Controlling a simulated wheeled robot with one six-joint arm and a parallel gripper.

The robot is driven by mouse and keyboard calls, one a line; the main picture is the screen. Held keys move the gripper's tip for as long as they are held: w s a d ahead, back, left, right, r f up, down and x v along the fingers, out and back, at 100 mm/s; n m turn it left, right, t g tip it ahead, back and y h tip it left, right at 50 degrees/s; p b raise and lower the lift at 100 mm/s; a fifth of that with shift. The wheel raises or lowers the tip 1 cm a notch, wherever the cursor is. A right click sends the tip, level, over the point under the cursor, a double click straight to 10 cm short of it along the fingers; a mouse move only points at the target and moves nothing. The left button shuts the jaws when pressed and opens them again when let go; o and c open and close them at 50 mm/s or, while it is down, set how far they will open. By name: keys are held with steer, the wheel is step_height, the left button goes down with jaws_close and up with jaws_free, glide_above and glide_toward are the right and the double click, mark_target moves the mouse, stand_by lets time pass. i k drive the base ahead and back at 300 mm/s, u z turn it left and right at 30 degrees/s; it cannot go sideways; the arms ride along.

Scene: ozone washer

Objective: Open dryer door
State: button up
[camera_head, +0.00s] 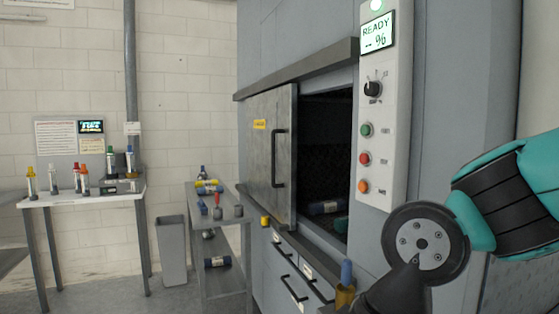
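The dryer door (261,175) is a grey metal panel under a dark overhead rail (300,70). It has a black vertical handle (278,158) and a small yellow label. The door stands to the left, and a dark opening (327,150) shows to its right. Inside, a dark blue cylinder (324,208) and part of a teal one (341,224) lie at the bottom. My teal and black arm comes in from the right and runs out of the bottom edge. My gripper is outside the picture, and nothing of mine is seen touching the handle.
A white control panel (379,190) with a READY display, knob and buttons is right of the opening. Drawers (287,268) with black handles are below. A grey cart (241,245) stands left, then a bin (171,252) and a white table (85,197) with bottles.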

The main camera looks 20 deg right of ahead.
mark_target(271, 116)
steer(key=u, duration=1.2)
steer(key=i, duration=1.7)
steer(key=z, duration=0.5)
